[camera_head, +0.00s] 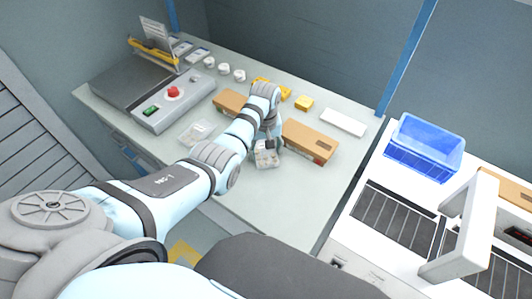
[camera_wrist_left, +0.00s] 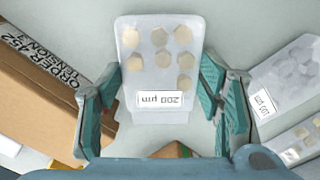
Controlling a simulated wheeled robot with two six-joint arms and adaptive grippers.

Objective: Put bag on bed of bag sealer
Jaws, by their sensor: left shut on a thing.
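My left gripper (camera_head: 268,146) is shut on a clear bag (camera_head: 266,159) over the middle right of the bench. In the left wrist view the bag (camera_wrist_left: 160,60) holds several tan hexagonal pieces and has a white label reading 200 µm, upside down. The teal fingers (camera_wrist_left: 160,112) stand at either side of its near part. I cannot tell how far the bag is above the bench. The bag sealer (camera_head: 172,93) is at the bench's far left, with a red button, a green display and a dark flat bed (camera_head: 132,80). My right gripper is not in view.
Other clear bags (camera_head: 197,132) lie left of my gripper; they also show in the left wrist view (camera_wrist_left: 288,75). Cardboard boxes (camera_head: 310,143) (camera_head: 229,102), a white block (camera_head: 343,122) and yellow bins (camera_head: 303,103) stand nearby. A blue crate (camera_head: 425,165) is right. The bench front is clear.

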